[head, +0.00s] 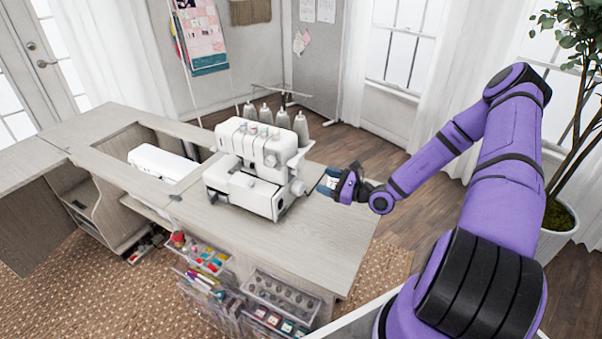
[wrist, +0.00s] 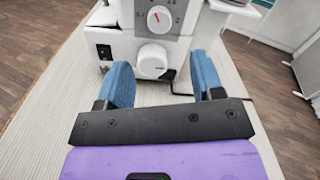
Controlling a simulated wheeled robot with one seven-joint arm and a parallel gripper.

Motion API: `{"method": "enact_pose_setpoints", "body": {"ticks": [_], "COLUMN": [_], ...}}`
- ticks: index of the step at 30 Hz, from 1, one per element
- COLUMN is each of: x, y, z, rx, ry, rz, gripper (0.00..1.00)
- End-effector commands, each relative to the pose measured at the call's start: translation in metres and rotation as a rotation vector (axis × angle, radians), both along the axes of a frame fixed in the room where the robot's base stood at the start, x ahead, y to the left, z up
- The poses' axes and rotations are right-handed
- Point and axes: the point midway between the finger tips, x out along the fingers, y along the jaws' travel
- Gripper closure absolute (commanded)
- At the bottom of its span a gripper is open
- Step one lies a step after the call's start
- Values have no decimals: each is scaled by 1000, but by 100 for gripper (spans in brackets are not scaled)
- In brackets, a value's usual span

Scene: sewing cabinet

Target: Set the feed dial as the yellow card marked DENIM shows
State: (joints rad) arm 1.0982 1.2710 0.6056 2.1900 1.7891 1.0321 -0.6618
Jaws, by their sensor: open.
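The white sewing machine (head: 240,190) stands on the wooden cabinet top. In the wrist view its end face shows a white dial (wrist: 159,20) with a red pointer, tilted slightly left of straight up, and small printed numbers, too small to read surely. Below it is a plain round white knob (wrist: 152,61). My gripper (head: 328,184) is to the right of the machine in the head view, facing that end. In the wrist view my gripper (wrist: 162,76) has its blue fingers wide apart with nothing between them, short of the knob and dial. I cannot make out a yellow DENIM card.
A black socket and switch panel (wrist: 104,52) sits left of the knob. Thread cones (head: 282,118) stand behind the machine. A second white machine (head: 160,163) lies in the cabinet recess. Clear drawers (head: 283,295) hang in front. The tabletop (head: 325,240) right of the machine is bare.

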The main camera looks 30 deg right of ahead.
Motion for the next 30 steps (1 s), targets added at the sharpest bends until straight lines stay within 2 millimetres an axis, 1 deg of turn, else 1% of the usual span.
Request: {"method": "enact_pose_setpoints", "body": {"ticks": [9, 15, 21, 29, 30], "x": [45, 66, 75, 76, 76], "y": [34, 49, 55, 55, 55], "z": [0, 0, 0, 0, 0], "rx": [1, 0, 0, 0, 0], "ry": [-1, -2, -1, -1, -1], "rz": [3, 3, 1, 1, 1], "gripper": [39, 39, 39, 39, 46]}}
